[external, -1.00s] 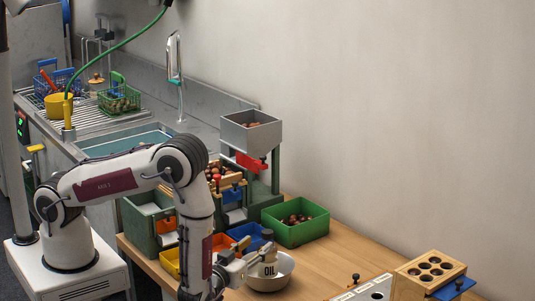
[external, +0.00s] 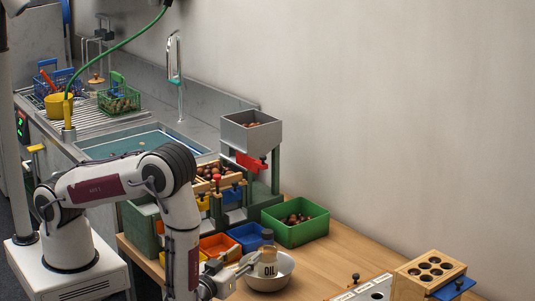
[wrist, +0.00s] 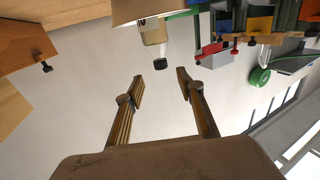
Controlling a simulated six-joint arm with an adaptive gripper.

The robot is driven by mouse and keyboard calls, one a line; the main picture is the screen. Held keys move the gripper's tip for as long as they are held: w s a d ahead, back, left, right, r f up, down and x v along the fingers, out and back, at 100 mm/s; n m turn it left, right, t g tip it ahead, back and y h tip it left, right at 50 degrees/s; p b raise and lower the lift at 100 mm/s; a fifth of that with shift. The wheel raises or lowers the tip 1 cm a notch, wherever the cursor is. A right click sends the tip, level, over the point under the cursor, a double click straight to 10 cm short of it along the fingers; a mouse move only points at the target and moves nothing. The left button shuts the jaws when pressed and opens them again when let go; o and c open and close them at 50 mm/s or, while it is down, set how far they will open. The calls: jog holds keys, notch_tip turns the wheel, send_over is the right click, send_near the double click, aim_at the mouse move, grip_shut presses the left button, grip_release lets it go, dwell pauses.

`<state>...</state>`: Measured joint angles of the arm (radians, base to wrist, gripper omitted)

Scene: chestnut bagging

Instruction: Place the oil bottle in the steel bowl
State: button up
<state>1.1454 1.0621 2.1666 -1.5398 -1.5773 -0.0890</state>
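The oil bottle (external: 268,264), pale with a dark cap and an "OIL" label, stands roughly upright inside the steel bowl (external: 284,281) on the wooden table. In the wrist view, which looks upside down, the bottle (wrist: 154,32) hangs from the top with its black cap downward, and part of the bowl (wrist: 125,11) shows behind it. My gripper (external: 241,266) is just left of the bottle in the external view. In the wrist view my gripper (wrist: 160,76) is open, its two fingers apart with nothing between them. The bottle's base is hidden by the bowl's wall.
A green bin (external: 297,235) of chestnuts stands behind the bowl. Blue (external: 246,236) and orange (external: 216,246) trays sit behind my gripper. A wooden block with holes (external: 430,272) is at the right. The table between bowl and block is mostly clear.

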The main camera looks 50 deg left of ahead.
jog(key=shift+w, duration=0.1)
jog(key=w+d+r+n+g+h, duration=0.1)
jog(key=w+d+r+g+h, duration=0.1)
jog(key=w+r+g+h, duration=0.5)
jog(key=a+r+m+h, duration=0.2)
jog(key=a+r+h, duration=0.2)
jog(key=r, duration=0.7)
jog(key=s+a+r+m+g+y, duration=0.1)
jog(key=s+a+r+g+y, duration=0.1)
jog(key=s+a, duration=0.8)
jog(key=s+a+r+m+g+y, duration=0.2)
jog(key=s+a+r, duration=0.1)
jog(key=s+a, duration=0.8)
jog(key=s, duration=0.3)
jog(key=shift+s+a+r+m, duration=0.3)
jog(key=shift+s, duration=0.1)
dwell(0.4)
